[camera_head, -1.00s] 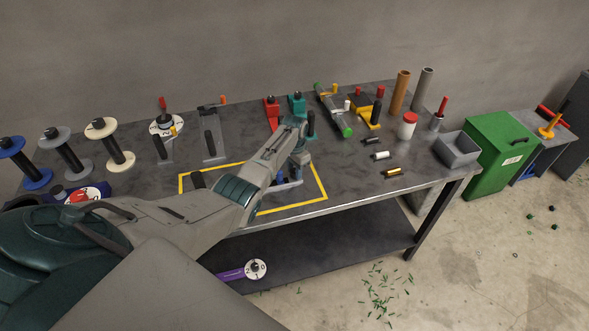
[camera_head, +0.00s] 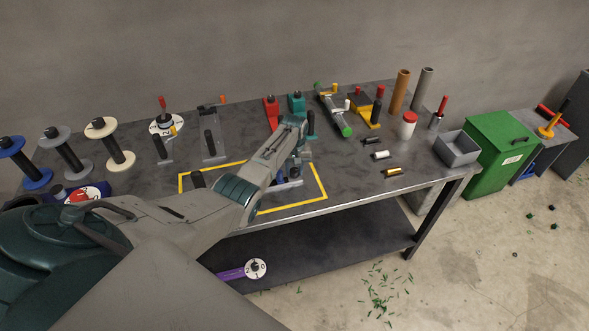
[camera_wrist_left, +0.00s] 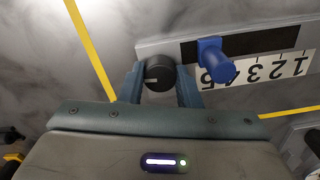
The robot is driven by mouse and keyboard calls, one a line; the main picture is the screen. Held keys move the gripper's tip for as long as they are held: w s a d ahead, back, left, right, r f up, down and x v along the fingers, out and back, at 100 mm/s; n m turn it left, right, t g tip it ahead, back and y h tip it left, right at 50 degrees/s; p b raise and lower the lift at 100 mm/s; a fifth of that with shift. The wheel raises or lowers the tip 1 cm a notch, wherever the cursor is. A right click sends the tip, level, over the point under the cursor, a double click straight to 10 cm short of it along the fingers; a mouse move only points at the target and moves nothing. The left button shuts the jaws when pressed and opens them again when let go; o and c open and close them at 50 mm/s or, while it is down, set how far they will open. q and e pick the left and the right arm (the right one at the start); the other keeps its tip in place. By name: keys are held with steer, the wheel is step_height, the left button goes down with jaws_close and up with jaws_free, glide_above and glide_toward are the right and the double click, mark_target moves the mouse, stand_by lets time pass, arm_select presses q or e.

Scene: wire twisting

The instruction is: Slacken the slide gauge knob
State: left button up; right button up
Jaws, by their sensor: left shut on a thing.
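The slide gauge (camera_wrist_left: 265,72) is a grey bar with a black slot, a white number scale and a blue post (camera_wrist_left: 216,60), in the left wrist view. Its round black knob (camera_wrist_left: 159,73), with a pale line on its face, is at the bar's left end. My left gripper (camera_wrist_left: 160,84) is shut on this knob, one finger on each side. In the head view the left gripper (camera_head: 294,172) is low over the taped area, and my arm hides most of the gauge. The right gripper is not in view.
A yellow tape outline (camera_head: 322,186) marks the bench's (camera_head: 345,185) front middle. Spools stand at the left. Red and teal tools (camera_head: 297,103) stand behind the gripper. A grey bin (camera_head: 457,149) and small cylinders are at the right. Bare bench top lies right of the tape.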

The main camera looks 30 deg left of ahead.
mark_target(294, 170)
arm_select(q)
steer(key=shift+n, duration=0.6)
steer(key=o, duration=0.7)
steer(key=shift+r+b, duration=1.5)
steer(key=shift+r, duration=3.95)
